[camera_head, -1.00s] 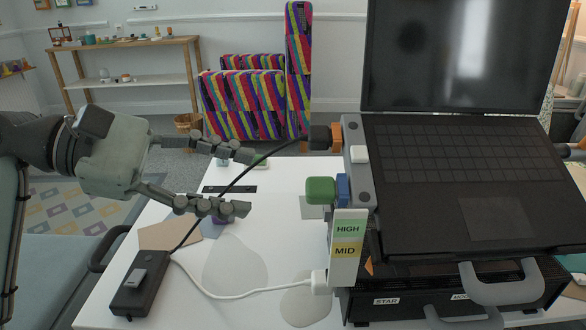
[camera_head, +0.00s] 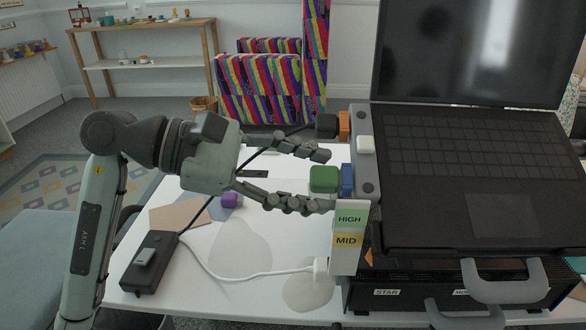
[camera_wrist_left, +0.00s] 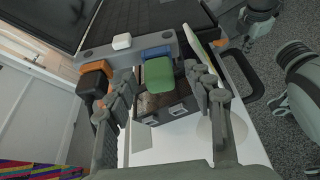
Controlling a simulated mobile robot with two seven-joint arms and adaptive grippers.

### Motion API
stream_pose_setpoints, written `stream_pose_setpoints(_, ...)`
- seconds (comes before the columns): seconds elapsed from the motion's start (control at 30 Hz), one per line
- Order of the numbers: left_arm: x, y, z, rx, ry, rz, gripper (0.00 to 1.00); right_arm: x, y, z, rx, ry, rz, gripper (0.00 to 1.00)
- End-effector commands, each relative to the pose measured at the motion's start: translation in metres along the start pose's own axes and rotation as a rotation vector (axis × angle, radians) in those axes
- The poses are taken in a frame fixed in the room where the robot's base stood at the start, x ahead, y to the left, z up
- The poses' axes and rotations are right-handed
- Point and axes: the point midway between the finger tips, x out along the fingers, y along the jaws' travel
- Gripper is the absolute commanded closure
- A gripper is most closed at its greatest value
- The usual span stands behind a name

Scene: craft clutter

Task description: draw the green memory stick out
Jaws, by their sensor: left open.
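The green memory stick (camera_head: 323,179) sticks out leftward from the side of a grey hub (camera_head: 365,189), at a blue piece (camera_head: 347,180) on its edge. In the left wrist view the green stick (camera_wrist_left: 159,77) shows between the fingers. My left gripper (camera_head: 326,180) is open, with one finger above the stick in the head view and one below it, near its left end. The fingers look apart from the stick. The part of the stick inside the hub is hidden.
A black plug (camera_head: 326,126) with a cable sits at an orange piece (camera_head: 344,125) just above the stick. A HIGH/MID card (camera_head: 348,236) stands just below. An open laptop (camera_head: 460,185) is at right. A black power box (camera_head: 150,262) and purple block (camera_head: 229,200) lie on the white table.

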Motion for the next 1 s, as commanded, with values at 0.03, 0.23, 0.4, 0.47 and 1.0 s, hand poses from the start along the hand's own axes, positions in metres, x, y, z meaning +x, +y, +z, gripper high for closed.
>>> stream_pose_setpoints(0.03, 0.0005, 0.0001, -0.0001, 0.0, 0.0, 0.0, 0.47, 0.0001, 0.0002, 0.0002, 0.0, -0.001, 0.001, 1.0)
stream_pose_setpoints(0.23, 0.0003, 0.0001, -0.0002, 0.0, 0.0, 0.0, 0.51, 0.0001, 0.0003, 0.0002, 0.0, -0.001, 0.001, 1.0)
stream_pose_setpoints(0.4, 0.0001, 0.0001, -0.0002, 0.0, 0.0, 0.0, 0.72, 0.0001, 0.0004, 0.0001, 0.0, 0.0, 0.001, 1.0)
stream_pose_setpoints(0.47, 0.0001, 0.0001, -0.0002, 0.0, 0.0, 0.0, 0.8, 0.0001, 0.0004, 0.0001, 0.0, 0.0, 0.001, 1.0)
stream_pose_setpoints(1.0, -0.0001, 0.0, -0.0003, 0.0, 0.0, 0.0, 1.0, 0.0009, -0.0008, 0.0003, -0.002, -0.001, -0.002, 1.0)
